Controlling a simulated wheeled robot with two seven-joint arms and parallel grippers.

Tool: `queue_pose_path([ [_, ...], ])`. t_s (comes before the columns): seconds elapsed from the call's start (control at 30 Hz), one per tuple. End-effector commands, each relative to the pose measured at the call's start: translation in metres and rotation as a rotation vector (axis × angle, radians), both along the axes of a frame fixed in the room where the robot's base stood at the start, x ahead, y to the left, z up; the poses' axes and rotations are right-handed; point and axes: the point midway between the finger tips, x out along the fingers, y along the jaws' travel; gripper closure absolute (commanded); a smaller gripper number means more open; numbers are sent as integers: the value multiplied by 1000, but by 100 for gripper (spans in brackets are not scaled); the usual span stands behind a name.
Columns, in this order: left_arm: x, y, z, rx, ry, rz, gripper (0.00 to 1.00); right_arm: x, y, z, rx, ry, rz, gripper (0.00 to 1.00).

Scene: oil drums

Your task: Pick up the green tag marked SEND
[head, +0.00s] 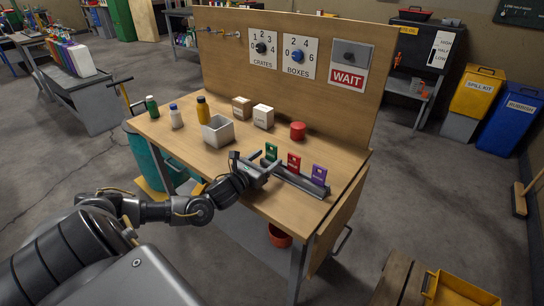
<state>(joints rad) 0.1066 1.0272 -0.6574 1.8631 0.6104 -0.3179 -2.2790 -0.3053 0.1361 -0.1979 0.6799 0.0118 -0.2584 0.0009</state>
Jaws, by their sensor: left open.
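A green tag (271,152) stands upright in a dark rack (305,184) near the front right of the wooden workbench. Its lettering is too small to read. A red tag (293,162) and a purple tag (319,173) stand to its right in the same rack. My left gripper (267,161) is open at the rack's left end, close in front of the green tag. It hides the lower part of the tag, and I cannot tell whether they touch. My right gripper is not in view.
The bench's front edge lies under my left arm.

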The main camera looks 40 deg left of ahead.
Motion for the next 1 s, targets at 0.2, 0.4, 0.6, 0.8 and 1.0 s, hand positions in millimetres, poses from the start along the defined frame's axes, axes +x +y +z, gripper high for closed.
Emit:
queue_pose_path([
  [0.2,29,2,9,-1,-4,0,34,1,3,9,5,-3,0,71],
  [0.4,50,2,7,0,-1,-1,34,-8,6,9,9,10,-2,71],
  [0.6,51,3,5,0,0,-1,34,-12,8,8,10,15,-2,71],
  [0.8,51,2,6,0,0,-1,52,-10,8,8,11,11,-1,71],
  [1.0,51,2,6,0,0,-2,78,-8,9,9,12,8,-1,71],
])
